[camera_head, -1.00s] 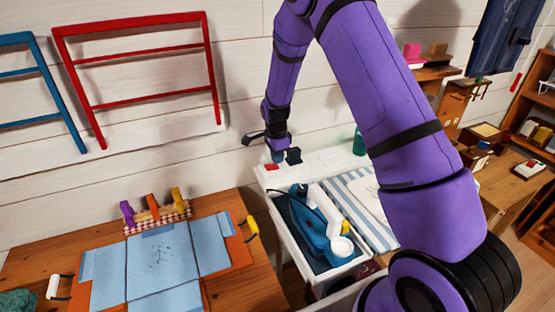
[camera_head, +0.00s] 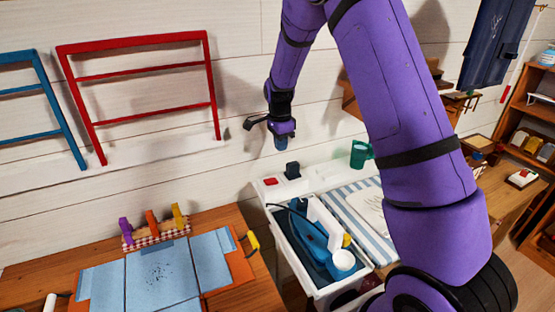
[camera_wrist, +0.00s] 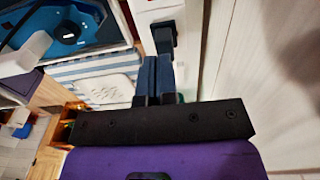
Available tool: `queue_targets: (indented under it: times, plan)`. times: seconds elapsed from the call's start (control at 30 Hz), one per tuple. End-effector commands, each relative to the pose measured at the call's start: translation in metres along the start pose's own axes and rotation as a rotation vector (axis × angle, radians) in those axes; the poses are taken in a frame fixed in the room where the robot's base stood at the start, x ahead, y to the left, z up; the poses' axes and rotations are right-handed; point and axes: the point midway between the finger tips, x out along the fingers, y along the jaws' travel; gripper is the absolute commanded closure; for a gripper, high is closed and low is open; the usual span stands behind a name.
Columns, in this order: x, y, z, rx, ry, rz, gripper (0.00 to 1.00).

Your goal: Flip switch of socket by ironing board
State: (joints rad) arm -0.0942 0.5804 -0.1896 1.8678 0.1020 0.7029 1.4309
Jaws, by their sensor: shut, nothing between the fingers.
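The socket's red switch (camera_head: 271,182) sits on the left end of a white ledge (camera_head: 325,175) along the wall, beside the striped ironing board (camera_head: 352,214). A black plug (camera_head: 292,170) stands upright just right of the switch. It also shows in the wrist view (camera_wrist: 164,40), just beyond my fingertips. My gripper (camera_head: 281,143) is shut and empty, pointing down above the plug and clear of the ledge. Its dark blue fingers show in the wrist view (camera_wrist: 155,72). Which way the switch is tipped is too small to tell.
A blue iron (camera_head: 308,233) rests in the white tray (camera_head: 292,252) in front of the socket. A green mug (camera_head: 360,153) stands on the ledge to the right. A wooden table (camera_head: 215,222) is at the left. The wall is close behind my gripper.

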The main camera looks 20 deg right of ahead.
Motion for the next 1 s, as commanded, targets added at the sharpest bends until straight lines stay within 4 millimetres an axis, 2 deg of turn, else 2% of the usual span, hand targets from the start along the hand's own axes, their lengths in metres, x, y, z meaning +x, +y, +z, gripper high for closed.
queue_targets:
  times: [0.1,0.23,0.87,1.0]
  plan:
    - [-0.018,-0.001,-0.004,0.001,0.000,-0.002,1.00]
    - [-0.030,0.000,-0.006,0.001,0.001,-0.001,1.00]
    - [-0.035,0.000,-0.007,0.000,0.000,0.000,1.00]
    - [-0.048,0.005,-0.006,-0.029,-0.005,-0.013,1.00]
